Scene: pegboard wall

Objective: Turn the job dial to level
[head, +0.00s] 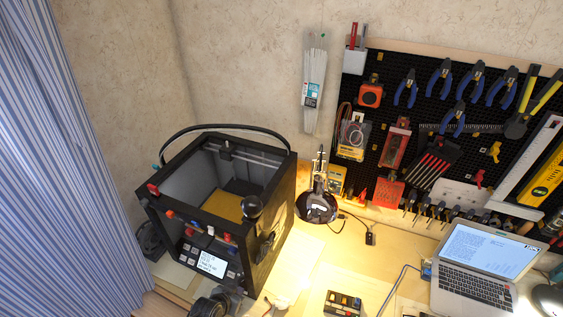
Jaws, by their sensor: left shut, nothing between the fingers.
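The black 3D printer (272,235) stands on the left part of the desk. Its front panel has a small lit screen (212,263) with lines of text too small to read and several buttons around it. The job dial is not clearly visible; the panel's lower right is small and dark, close to my gripper. My left gripper (229,292) is at the bottom edge, just below and in front of the panel. It is shut and empty. I cannot tell whether it touches the panel. My right gripper is not in view.
A laptop (478,268) stands at the right. A small dark box with coloured parts (343,304) lies at the front middle. A black-based stand (317,207) is right of the printer. The pegboard (385,140) holds several tools. A striped curtain (70,160) hangs at the left.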

